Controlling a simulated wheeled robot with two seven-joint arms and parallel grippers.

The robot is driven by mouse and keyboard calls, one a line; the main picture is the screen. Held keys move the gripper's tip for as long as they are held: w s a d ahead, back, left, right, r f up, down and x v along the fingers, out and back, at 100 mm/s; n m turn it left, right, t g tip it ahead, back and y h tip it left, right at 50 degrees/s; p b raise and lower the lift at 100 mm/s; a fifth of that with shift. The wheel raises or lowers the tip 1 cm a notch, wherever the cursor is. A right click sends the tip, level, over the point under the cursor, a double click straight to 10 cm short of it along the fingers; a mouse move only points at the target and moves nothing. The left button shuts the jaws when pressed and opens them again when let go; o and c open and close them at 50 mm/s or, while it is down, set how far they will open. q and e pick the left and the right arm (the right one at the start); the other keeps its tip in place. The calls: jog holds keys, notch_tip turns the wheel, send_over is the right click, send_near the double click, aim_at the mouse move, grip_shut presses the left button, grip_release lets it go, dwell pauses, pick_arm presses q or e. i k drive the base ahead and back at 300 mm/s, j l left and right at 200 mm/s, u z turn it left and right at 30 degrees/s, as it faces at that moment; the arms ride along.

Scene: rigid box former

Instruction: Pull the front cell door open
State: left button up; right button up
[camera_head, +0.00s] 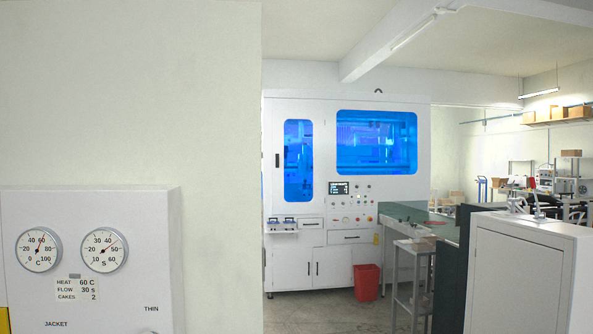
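A tall white machine cabinet (375,195) stands across the room, right of the near wall. On its left side is a narrow upright door with a blue window (298,160), which looks closed. I take it for the front cell door. A dark vertical handle (277,160) sits at the left of that window. A wide blue window (376,142) is to its right. A small dark screen (339,188) with buttons is below. Neither of my grippers is in view.
A white box with two dials (70,249) is close at the left, beside a pale wall (130,90). A red bin (366,281) stands before the machine. A grey cabinet (517,278) and a metal stand (414,270) are at the right. Bare floor (310,312) lies ahead.

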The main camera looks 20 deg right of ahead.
aim_at(298, 135)
jog(key=z, duration=0.6)
jog(key=i+l, duration=0.1)
jog(key=l, duration=0.25)
jog(key=i+l+z, duration=0.1)
jog(key=l, duration=0.25)
jog(key=i+l, duration=0.1)
jog(key=l, duration=0.3)
jog(key=i+l, duration=0.95)
jog(key=i+u, duration=0.2)
jog(key=i, duration=0.4)
jog(key=i+u, duration=0.2)
jog(key=i, duration=0.35)
jog(key=i+l+u, duration=0.2)
jog(key=i, duration=1.7)
jog(key=i+j+z, duration=0.1)
jog(key=i, duration=1.2)
jog(key=i+z, duration=0.1)
jog(key=i, duration=0.75)
jog(key=i+j+z, duration=0.1)
jog(key=i, duration=0.75)
jog(key=i+j+z, duration=0.1)
jog(key=i, duration=0.7)
jog(key=i+l+u, duration=0.1)
jog(key=i, duration=0.3)
jog(key=i+l, duration=0.1)
jog(key=i, duration=0.3)
jog(key=i+l+u, duration=0.15)
jog(key=i, duration=0.25)
